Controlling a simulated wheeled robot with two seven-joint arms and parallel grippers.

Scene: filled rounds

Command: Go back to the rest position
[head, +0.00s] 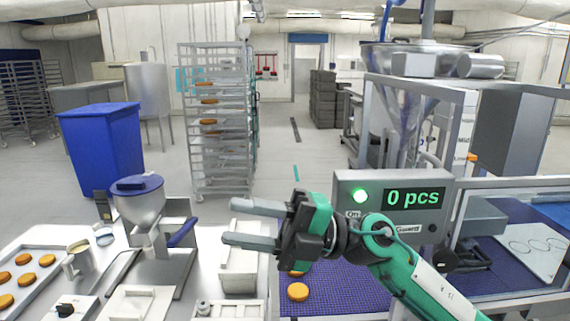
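My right gripper (232,222) is in the middle of the head view, its arm coming in from the lower right. Its two grey fingers point left and stand apart, with nothing between them. It hovers above the work area, in front of a white bin (238,270) and beside the blue conveyor belt (340,285). A round orange-brown piece (298,291) lies on the belt below the gripper, and another is partly hidden behind it. My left gripper is not in view.
A counter box (392,190) reads "0 pcs" with a green light. A tray (30,268) with several rounds is at left, near a hopper machine (140,205). A blue bin (102,150) and a rack (215,120) stand behind.

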